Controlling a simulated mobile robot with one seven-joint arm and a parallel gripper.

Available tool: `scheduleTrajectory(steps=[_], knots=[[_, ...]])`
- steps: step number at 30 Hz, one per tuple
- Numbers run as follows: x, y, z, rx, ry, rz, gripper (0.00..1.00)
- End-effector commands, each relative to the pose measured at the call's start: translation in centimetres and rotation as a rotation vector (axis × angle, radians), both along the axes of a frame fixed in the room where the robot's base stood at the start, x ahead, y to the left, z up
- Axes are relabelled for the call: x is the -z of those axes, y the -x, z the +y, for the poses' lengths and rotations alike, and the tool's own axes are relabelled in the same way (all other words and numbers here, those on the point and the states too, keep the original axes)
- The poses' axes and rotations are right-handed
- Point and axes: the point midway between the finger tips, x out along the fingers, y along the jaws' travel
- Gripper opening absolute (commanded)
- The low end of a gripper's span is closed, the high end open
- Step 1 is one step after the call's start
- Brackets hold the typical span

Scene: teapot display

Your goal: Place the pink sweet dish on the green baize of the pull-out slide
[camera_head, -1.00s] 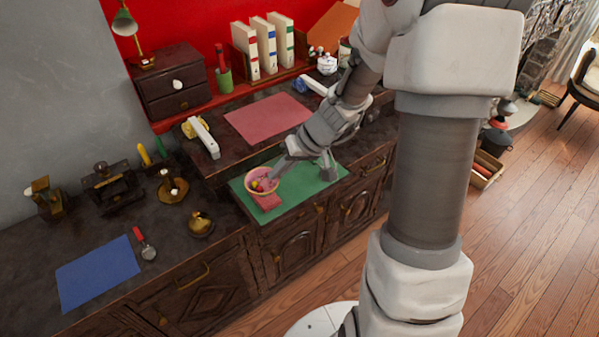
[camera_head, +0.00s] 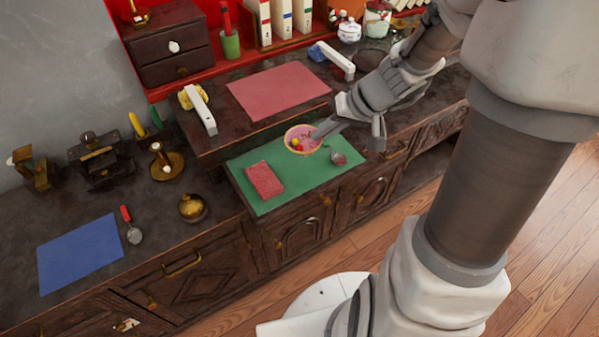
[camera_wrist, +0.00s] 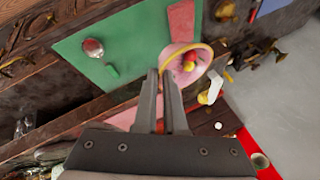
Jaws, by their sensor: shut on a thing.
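The pink sweet dish (camera_head: 303,146), a round bowl with a yellowish rim and small coloured sweets inside, is at the back edge of the green baize (camera_head: 290,195). My gripper (camera_head: 320,132) is shut on its rim from the right. In the wrist view my gripper (camera_wrist: 167,76) has its fingertips at the rim of the dish (camera_wrist: 178,73), which overlaps the back edge of the baize (camera_wrist: 130,40) in the picture. The dish looks raised, but its height is hard to tell. The bowl's underside is hidden.
A red cloth-like block (camera_head: 264,181) lies on the left of the baize, and a small silver spoon-like thing (camera_head: 340,157) lies at its right. The baize between them is clear. Behind is a raised ledge with a pink mat (camera_head: 278,90) and a white-handled object (camera_head: 200,110).

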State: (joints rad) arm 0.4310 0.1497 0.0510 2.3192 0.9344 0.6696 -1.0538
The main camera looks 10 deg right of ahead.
Motion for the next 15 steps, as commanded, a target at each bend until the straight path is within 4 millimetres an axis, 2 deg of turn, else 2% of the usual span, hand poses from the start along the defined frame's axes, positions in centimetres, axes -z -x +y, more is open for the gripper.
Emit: scheduleTrajectory(steps=[1, 3, 9, 15], knots=[[1.3, 0.8, -0.5, 0.030, 0.000, -0.006, 0.00], [1.6, 1.8, -1.0, 0.069, -0.005, -0.006, 0.00], [2.5, 4.3, -2.0, 0.162, -0.024, -0.010, 0.00], [2.8, 5.6, -2.3, 0.210, -0.039, -0.012, 0.00]])
